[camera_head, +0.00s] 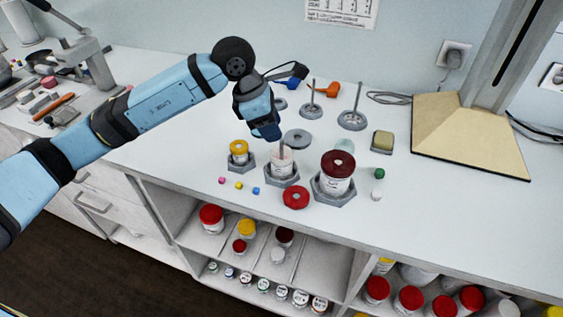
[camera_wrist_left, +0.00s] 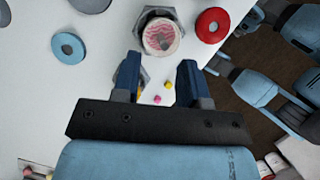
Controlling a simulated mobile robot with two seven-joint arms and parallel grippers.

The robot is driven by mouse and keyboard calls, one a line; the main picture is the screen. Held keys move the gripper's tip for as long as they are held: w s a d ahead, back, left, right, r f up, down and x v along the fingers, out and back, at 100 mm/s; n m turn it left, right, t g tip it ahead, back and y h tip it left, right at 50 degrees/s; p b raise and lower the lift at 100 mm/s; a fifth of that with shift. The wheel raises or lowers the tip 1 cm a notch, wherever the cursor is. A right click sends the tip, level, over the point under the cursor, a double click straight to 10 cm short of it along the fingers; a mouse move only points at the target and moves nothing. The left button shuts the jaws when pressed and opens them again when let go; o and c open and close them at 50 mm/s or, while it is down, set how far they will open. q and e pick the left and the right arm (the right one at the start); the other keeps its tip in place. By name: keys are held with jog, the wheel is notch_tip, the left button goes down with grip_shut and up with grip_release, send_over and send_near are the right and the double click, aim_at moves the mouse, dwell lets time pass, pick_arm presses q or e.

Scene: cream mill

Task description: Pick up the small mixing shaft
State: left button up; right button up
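Upright mixing shafts with round bases stand at the back of the bench in the head view: a middle one (camera_head: 311,110), a larger one (camera_head: 352,120) to its right, and a base (camera_head: 280,103) partly hidden behind my left gripper. My left gripper (camera_head: 267,132) points down in front of them, above and just behind an open jar with pink contents (camera_head: 282,162). In the left wrist view its fingers (camera_wrist_left: 159,84) are apart with nothing held between them. A thin grey rod shows at the jar's mouth in the head view; what it belongs to is unclear. My right arm (camera_wrist_left: 255,85) shows partly; its finger state is unclear.
A yellow-topped jar (camera_head: 238,150) and a dark-red-filled jar (camera_head: 337,170) stand in hexagonal holders beside the pink one. A red ring lid (camera_head: 296,197), a grey disc (camera_head: 298,139), small cubes and a sponge (camera_head: 382,141) lie around. A stand (camera_head: 465,130) blocks the right back.

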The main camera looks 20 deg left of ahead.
aim_at(281, 142)
pick_arm(q)
jog(key=x, duration=0.5)
jog(key=shift+s+d, duration=0.15)
jog(key=shift+d, duration=0.05)
grip_shut()
